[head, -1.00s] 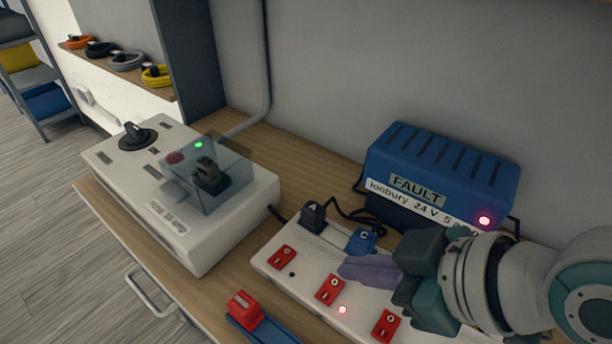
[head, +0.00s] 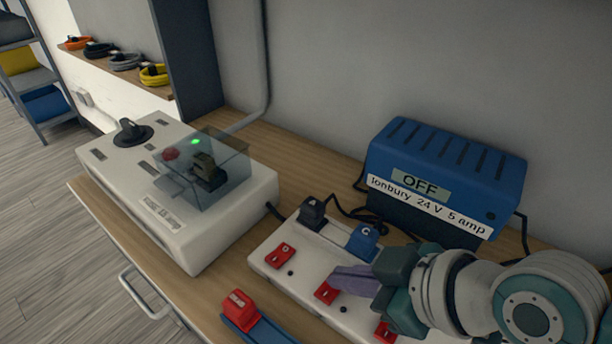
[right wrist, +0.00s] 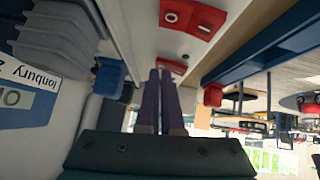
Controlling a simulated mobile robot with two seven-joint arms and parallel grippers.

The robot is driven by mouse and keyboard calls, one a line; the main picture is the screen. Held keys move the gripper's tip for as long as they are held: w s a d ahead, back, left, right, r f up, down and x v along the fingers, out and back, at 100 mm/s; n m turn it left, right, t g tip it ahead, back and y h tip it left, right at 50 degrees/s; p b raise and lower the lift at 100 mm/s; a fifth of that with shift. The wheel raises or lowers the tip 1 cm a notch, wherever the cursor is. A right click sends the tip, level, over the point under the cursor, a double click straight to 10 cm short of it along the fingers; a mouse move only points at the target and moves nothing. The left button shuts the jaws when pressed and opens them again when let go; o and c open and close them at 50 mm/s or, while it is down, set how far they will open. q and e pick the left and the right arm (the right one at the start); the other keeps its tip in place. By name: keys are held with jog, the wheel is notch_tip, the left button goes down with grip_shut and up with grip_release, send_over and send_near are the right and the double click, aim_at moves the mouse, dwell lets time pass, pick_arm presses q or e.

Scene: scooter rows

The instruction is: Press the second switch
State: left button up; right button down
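A white switch strip (head: 268,262) lies on the bench with a row of red rocker switches. The first switch (head: 280,255) is clear to see. The second switch (head: 325,293) is partly covered by the purple fingertips of my right gripper (head: 345,281), which are at it or touching it. The third switch (head: 384,332) is partly hidden by the gripper body. The lamp (head: 343,309) by the second switch is dark. In the right wrist view the purple fingers (right wrist: 159,88) are together with nothing seen between them. My left gripper is out of view.
A blue power supply (head: 440,165) behind the strip reads OFF. Black plug A (head: 312,213) and blue plug C (head: 363,240) stand in the strip. A white box (head: 215,235) with a clear cover is left. A red part on a blue rail (head: 245,312) is in front.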

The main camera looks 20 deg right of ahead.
jog(key=shift+s+f, duration=0.1)
jog(key=shift+s, duration=0.05)
jog(key=shift+s+a+p, duration=0.2)
jog(key=shift+a+p, duration=0.15)
jog(key=shift+p, duration=0.05)
jog(key=shift+s+a, duration=0.25)
jog(key=shift+a, duration=0.1)
jog(key=shift+r, duration=0.25)
jog(key=shift+w+r+p, duration=0.1)
jog(key=shift+r+p, duration=0.25)
jog(key=shift+p, duration=0.3)
notch_tip(320, 180, up, 4)
jog(key=p, duration=0.4)
jog(key=shift+a+r+p, duration=0.15)
jog(key=shift+r+p, duration=0.1)
jog(key=shift+p, duration=0.1)
jog(key=s+f+p+v, duration=0.1)
jog(key=v, duration=0.8)
jog(key=shift+r, duration=0.15)
